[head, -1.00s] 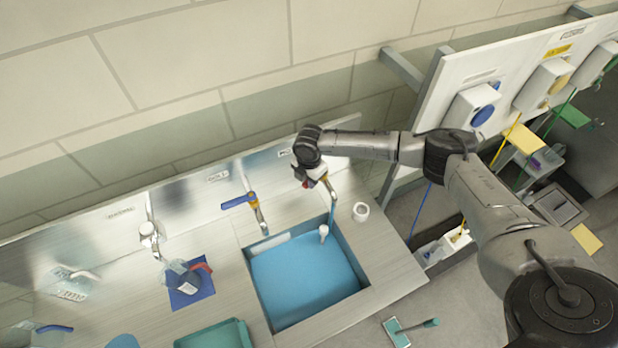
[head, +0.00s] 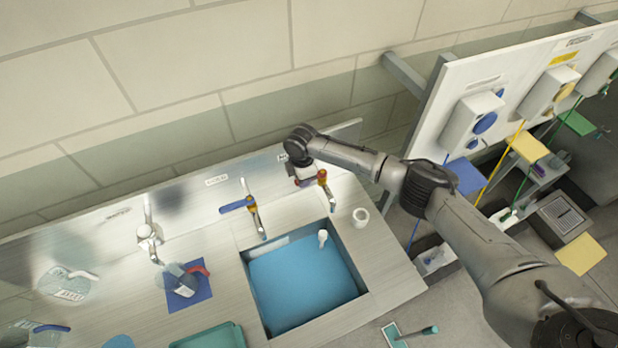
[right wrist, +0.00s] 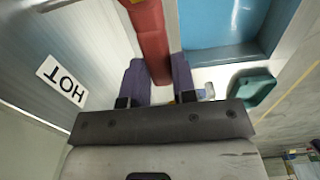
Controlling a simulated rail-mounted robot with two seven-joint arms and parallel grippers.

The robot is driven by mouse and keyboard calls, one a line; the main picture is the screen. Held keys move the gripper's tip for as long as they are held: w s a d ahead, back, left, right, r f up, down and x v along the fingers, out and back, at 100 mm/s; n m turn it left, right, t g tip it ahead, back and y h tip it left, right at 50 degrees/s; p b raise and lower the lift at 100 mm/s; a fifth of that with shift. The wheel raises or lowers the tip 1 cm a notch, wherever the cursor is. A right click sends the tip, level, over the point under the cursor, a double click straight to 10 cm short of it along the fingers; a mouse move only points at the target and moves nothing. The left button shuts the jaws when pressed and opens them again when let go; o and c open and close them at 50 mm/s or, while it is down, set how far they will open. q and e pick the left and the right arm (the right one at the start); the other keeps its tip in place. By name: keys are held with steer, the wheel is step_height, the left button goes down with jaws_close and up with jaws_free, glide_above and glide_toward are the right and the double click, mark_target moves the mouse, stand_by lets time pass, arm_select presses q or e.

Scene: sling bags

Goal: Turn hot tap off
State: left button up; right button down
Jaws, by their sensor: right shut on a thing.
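The hot tap (head: 325,183) stands behind the right part of the blue sink, with a brass-coloured body and a red lever (head: 312,180). The lever points left in the head view, roughly along the back wall. My right gripper (head: 299,178) is at the lever's end. In the right wrist view, the purple fingers of my right gripper (right wrist: 158,80) are shut on the red lever (right wrist: 150,38). A HOT label (right wrist: 62,80) is on the backsplash beside them. No water stream shows under the spout. My left gripper is not in view.
A second tap with a blue lever (head: 238,204) stands to the left. The sink (head: 300,285) holds blue liquid and a white upright piece (head: 323,238). A white cup (head: 360,217) stands right of it.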

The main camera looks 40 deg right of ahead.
steer(key=c, duration=0.9)
jaws_free()
steer(key=shift+r, duration=0.15)
step_height(320, 180, up, 14)
steer(key=shift+f+b, duration=0.25)
steer(key=shift+b, duration=1)
steer(key=shift+m, duration=0.3)
